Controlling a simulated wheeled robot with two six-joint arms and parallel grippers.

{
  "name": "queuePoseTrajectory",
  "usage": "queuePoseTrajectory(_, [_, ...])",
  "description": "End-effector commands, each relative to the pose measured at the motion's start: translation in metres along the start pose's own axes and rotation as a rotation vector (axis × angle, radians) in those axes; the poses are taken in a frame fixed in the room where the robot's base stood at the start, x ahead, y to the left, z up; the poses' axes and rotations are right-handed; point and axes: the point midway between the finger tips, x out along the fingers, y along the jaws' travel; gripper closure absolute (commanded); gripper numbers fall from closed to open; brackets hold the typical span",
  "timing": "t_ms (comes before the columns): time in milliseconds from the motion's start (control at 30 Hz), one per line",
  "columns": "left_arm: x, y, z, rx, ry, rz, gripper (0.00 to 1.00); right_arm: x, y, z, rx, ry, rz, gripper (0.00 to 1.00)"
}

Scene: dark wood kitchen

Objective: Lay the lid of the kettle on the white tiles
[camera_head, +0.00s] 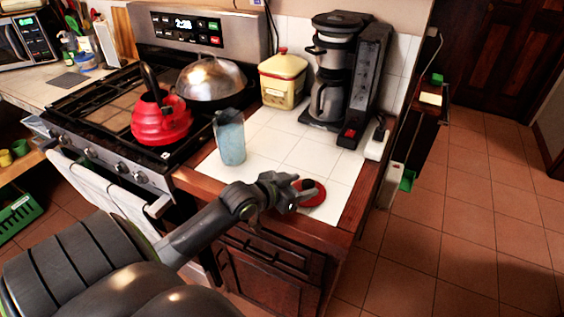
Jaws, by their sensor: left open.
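The red kettle (161,122) with its black handle stands on the stove's front right part. Its round red lid (318,196) appears to lie flat on the white tiles (305,155), near the counter's front right edge. My left gripper (301,190) is open at the left side of the lid, its fingers partly over it. The gripper hides part of the lid, and I cannot tell whether they touch. My right gripper is not in view.
A blue-grey tumbler (230,138) stands left of the gripper on the tiles. A yellow canister (283,82) and a black coffee maker (338,75) stand at the back. A domed pan (211,80) sits on the stove. The middle tiles are clear.

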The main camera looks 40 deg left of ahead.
Motion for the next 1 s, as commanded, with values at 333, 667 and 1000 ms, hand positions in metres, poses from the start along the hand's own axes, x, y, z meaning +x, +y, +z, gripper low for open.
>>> queuePoseTrajectory(333, [-0.068,-0.001,0.0,0.004,-0.004,-0.001,0.45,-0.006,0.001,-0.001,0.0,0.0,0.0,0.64])
queuePoseTrajectory(667, [-0.086,0.0,0.0,0.0,0.0,0.001,0.45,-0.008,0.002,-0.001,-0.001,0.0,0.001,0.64])
queuePoseTrajectory(1000, [-0.086,0.0,0.0,-0.001,0.0,0.001,0.45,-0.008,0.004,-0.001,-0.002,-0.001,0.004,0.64])
